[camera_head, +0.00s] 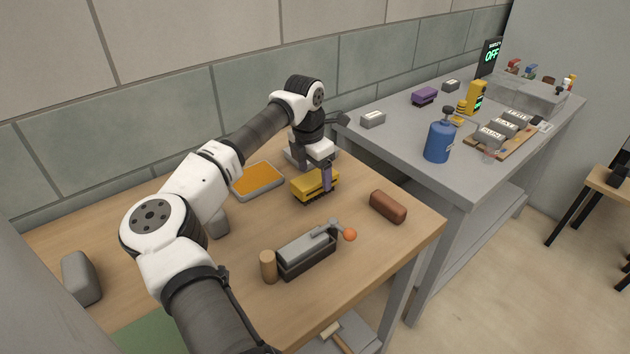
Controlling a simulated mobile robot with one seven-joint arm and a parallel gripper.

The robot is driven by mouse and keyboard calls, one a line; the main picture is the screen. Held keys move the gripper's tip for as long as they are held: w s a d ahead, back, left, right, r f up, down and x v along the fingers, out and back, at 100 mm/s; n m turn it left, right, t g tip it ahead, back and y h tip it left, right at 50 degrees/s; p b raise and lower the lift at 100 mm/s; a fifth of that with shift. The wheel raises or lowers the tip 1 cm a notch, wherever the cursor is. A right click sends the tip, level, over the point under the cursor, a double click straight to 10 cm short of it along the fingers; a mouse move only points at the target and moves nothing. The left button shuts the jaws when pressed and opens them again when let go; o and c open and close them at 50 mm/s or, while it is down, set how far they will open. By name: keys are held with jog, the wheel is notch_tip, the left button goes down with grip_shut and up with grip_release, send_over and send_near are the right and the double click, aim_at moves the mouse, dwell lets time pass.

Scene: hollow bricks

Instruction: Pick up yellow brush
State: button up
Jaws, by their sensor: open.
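The yellow brush (306,187) lies on the wooden table with its dark bristles down. My gripper (327,178) is lowered over it from above. The gripper is open, and I cannot tell whether a finger touches the brush.
An orange-filled tray (281,188) lies left of the brush and a brown brick (388,207) right of it. A grey and black box (307,258) and a wooden cylinder (268,266) stand in front. A grey table with a blue bottle (438,142) adjoins at right.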

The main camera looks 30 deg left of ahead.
aim_at(315, 177)
jog(key=shift+w+f, duration=0.2)
jog(key=shift+f, duration=1.2)
jog(key=c, duration=1.1)
jog(key=shift+r, duration=0.1)
notch_tip(315, 177, up, 10)
jog(key=shift+b, duration=1.05)
jog(key=shift+c, duration=0.2)
jog(key=o, duration=0.4)
jog(key=shift+c, duration=1.1)
